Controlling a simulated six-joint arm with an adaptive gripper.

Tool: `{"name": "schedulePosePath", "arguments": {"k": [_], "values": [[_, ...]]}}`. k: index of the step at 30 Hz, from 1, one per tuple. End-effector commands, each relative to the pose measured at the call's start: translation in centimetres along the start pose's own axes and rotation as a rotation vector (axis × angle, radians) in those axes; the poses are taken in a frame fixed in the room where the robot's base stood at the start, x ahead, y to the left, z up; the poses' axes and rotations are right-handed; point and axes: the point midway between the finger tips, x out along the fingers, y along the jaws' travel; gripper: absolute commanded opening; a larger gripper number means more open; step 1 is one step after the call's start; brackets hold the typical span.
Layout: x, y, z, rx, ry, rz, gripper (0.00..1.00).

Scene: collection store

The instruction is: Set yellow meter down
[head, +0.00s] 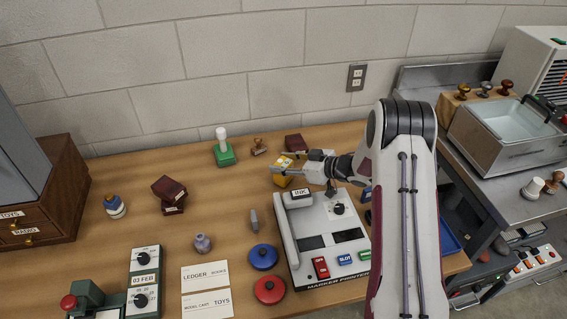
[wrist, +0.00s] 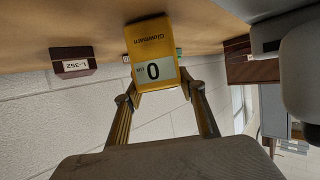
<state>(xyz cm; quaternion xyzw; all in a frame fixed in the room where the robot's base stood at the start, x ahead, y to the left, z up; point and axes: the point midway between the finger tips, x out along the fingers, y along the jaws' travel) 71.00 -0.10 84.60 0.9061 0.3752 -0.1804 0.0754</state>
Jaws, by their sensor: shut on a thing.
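The yellow meter (head: 282,178) is a small boxy device near the back middle of the wooden table in the head view.
A dark red box (head: 296,143) stands close behind the meter. The grey-white machine (head: 303,225) lies in front. Bare table (head: 225,190) shows to the left.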

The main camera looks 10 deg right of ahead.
Motion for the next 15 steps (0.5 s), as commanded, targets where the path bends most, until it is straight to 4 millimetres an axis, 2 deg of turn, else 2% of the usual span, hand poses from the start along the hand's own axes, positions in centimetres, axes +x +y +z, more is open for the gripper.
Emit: {"name": "schedulePosePath", "arguments": {"k": [11, 12, 14, 15], "values": [[0.11, 0.01, 0.24, 0.000, 0.000, 0.000, 0.15], [0.13, -0.01, 0.32, 0.000, 0.000, 0.000, 0.42], [0.12, 0.00, 0.30, 0.000, 0.000, 0.000, 0.56], [0.12, 0.00, 0.30, 0.000, 0.000, 0.000, 0.56]]}}
